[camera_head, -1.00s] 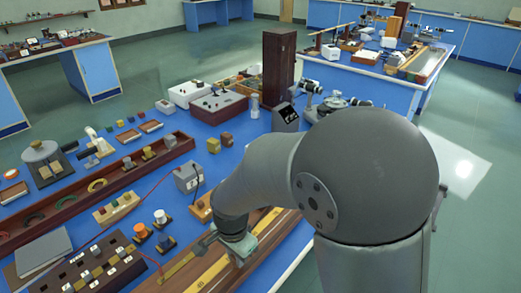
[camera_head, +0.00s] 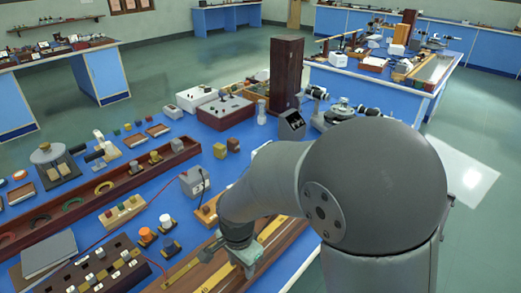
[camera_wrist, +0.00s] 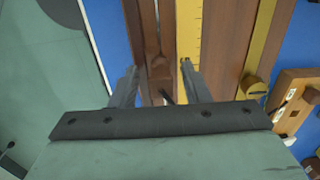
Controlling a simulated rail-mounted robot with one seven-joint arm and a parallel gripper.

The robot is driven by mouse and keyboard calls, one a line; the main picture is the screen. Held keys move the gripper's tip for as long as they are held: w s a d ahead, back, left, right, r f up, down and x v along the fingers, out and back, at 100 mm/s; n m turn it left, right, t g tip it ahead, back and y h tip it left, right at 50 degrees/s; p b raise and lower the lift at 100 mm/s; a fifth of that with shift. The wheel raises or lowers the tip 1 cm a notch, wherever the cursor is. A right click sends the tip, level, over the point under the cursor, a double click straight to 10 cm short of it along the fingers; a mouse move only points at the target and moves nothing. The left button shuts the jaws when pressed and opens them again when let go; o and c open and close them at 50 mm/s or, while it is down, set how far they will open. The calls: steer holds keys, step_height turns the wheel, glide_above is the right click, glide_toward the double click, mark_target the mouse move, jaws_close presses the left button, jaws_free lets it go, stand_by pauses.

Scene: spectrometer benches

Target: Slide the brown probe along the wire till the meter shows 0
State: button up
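My gripper (camera_wrist: 159,66) points down at the long wooden board with yellow scale strips (camera_wrist: 188,35); in the head view it is low at the board (camera_head: 204,268), partly behind my arm. In the wrist view its two fingers are spread. A small brown piece, probably the brown probe (camera_wrist: 159,68), shows between the fingers, with visible gaps on both sides. A thin dark piece is just below it. The wire cannot be made out. A dark-faced box (camera_head: 291,125) at the back may be the meter; its reading is too small to tell.
A grey box (camera_head: 194,181) with leads stands beside the board. A tall brown block (camera_head: 286,72) rises at the back.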

step_height(320, 180, up, 16)
steer(key=s+d+f+n, duration=0.3)
steer(key=s+d+n, duration=0.1)
steer(key=d, duration=0.6)
steer(key=s+d+f+n, duration=0.3)
steer(key=s+d, duration=0.3)
steer(key=d, duration=0.5)
steer(key=shift+s+d+n, duration=0.3)
steer(key=shift+s+n, duration=0.05)
steer(key=shift+n, duration=0.15)
stand_by(2.0)
steer(key=shift+f+b, duration=0.4)
steer(key=shift+b, duration=0.05)
steer(key=shift+o, duration=0.6)
